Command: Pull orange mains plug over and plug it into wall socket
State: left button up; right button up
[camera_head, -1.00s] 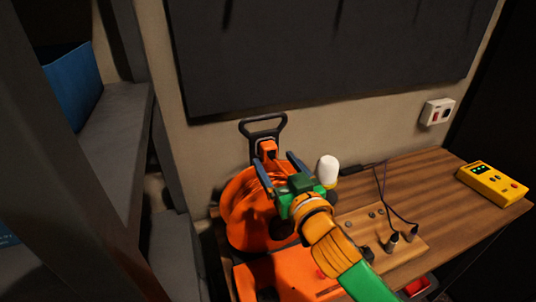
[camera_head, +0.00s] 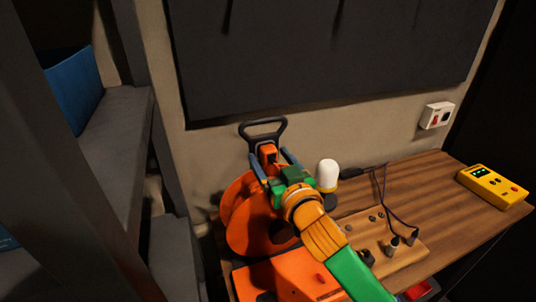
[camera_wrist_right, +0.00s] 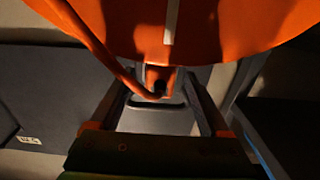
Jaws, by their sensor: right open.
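The orange mains plug (camera_head: 268,153) sits at the top of the orange cable reel, in front of its black handle. In the right wrist view an orange block that looks like the plug (camera_wrist_right: 161,76) lies between my fingers, with an orange cord running up and left from it. My right gripper (camera_head: 272,160) is open, with one finger on each side of the plug; I cannot tell whether either touches it. It also shows in the right wrist view (camera_wrist_right: 157,112). The white wall socket (camera_head: 436,115) is on the wall at the right. My left gripper is out of view.
The orange reel (camera_head: 240,220) stands at the table's left end. A white-topped lamp or bottle (camera_head: 327,172) is close right of my gripper. A wooden board (camera_head: 405,257) with cables and a yellow box (camera_head: 492,187) are on the table (camera_head: 430,180). Bare tabletop lies between.

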aim_at(271, 159)
dwell(0.8)
grip_shut()
jog(key=shift+p, duration=0.35)
jog(key=shift+s, duration=0.15)
jog(key=shift+p+v, duration=0.4)
jog(key=shift+v, duration=0.55)
jog(key=shift+p+v, duration=0.75)
jog(key=shift+v, duration=1.2)
